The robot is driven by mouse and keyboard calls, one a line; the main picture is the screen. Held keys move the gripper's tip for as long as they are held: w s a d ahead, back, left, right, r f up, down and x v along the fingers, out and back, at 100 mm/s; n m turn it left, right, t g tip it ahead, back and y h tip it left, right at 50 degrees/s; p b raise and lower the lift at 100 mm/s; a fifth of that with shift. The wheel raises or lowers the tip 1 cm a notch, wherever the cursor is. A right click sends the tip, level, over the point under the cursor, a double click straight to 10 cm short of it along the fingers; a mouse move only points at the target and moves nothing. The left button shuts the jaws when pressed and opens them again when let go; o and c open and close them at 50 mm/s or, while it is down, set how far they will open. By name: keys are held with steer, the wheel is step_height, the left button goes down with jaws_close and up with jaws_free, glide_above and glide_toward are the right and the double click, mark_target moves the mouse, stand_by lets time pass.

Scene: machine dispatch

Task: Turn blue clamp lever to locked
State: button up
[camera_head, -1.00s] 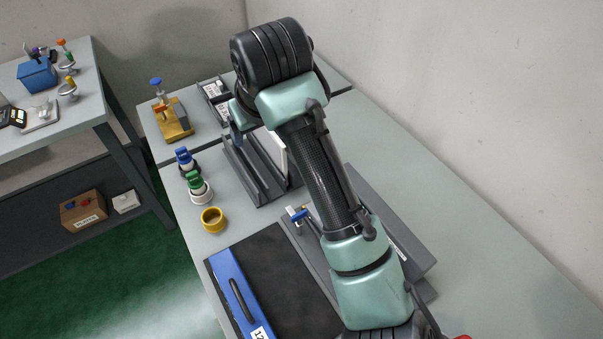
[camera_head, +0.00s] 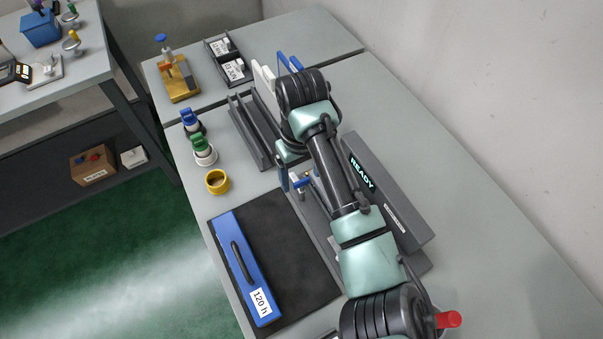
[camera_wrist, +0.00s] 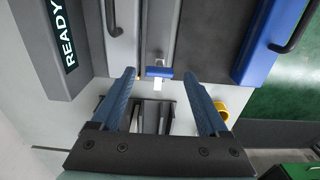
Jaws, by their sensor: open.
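The blue clamp lever (camera_head: 304,181) is a small blue bar on the grey fixture, partly hidden by my arm in the head view. In the wrist view the lever (camera_wrist: 158,72) lies crosswise, with a pale piece just below it. My gripper (camera_wrist: 160,76) is open, with one blue finger on each side of the lever in that picture. No contact shows, and the height gap cannot be told. In the head view a blue finger (camera_head: 283,178) shows just left of the lever.
A grey housing reading READY (camera_head: 389,200) stands right of the lever. A yellow ring (camera_head: 217,182), green and blue knobs (camera_head: 198,140) and a grey rack (camera_head: 247,132) stand nearby. The table's right side is clear.

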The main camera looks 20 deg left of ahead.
steer(key=shift+f, duration=0.75)
steer(key=shift+r, duration=0.1)
jaws_close()
